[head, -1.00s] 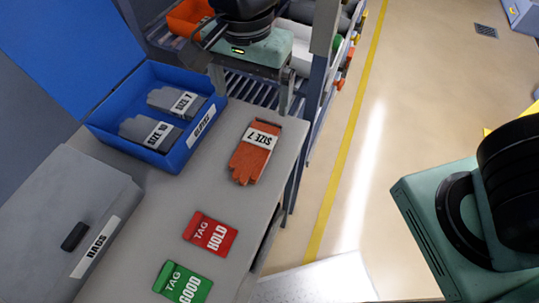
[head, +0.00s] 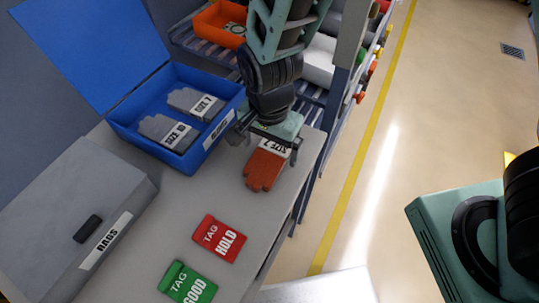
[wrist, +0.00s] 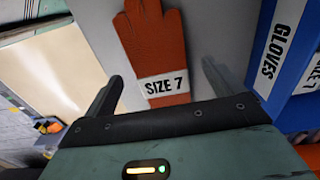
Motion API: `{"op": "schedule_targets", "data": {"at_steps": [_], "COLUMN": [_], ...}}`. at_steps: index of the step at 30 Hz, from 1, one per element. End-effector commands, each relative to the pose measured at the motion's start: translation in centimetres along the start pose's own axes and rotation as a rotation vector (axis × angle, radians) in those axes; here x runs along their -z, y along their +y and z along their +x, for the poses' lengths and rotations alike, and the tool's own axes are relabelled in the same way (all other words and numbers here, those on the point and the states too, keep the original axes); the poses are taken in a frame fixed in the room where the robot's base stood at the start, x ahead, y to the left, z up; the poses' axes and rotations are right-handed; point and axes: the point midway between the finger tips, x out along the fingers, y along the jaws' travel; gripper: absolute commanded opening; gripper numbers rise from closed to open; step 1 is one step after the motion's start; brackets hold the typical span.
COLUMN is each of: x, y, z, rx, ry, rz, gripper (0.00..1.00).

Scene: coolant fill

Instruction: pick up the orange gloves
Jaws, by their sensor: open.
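The orange gloves (head: 264,170) lie flat on the grey table with a white "SIZE 7" band around them. In the wrist view the orange gloves (wrist: 155,45) lie ahead, between my two spread fingers, with the fingertips of the gloves pointing away. My gripper (head: 268,148) is open and empty above the banded end of the gloves. In the wrist view my gripper (wrist: 160,82) has a finger on each side of the gloves, apart from them. My gripper hides part of the cuff end in the head view.
A blue open-lidded box (head: 207,150) with grey gloves stands left of the gripper. A grey rags box (head: 75,215), a red HOLD tag (head: 219,238) and a green GOOD tag (head: 187,284) are nearer. The table's right edge is close to the gloves.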

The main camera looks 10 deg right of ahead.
Motion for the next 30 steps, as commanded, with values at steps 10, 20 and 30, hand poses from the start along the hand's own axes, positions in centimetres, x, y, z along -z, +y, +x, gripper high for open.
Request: {"op": "schedule_targets", "data": {"at_steps": [10,20,30], "x": [0.0,0.0,0.0], "y": [0.0,0.0,0.0], "z": [2.2,2.2,1.2], "rx": [0.000,0.000,0.001], "ry": [0.001,0.000,0.000], "rz": [0.000,0.000,-0.001], "gripper": [0.93,0.44,0.44]}}
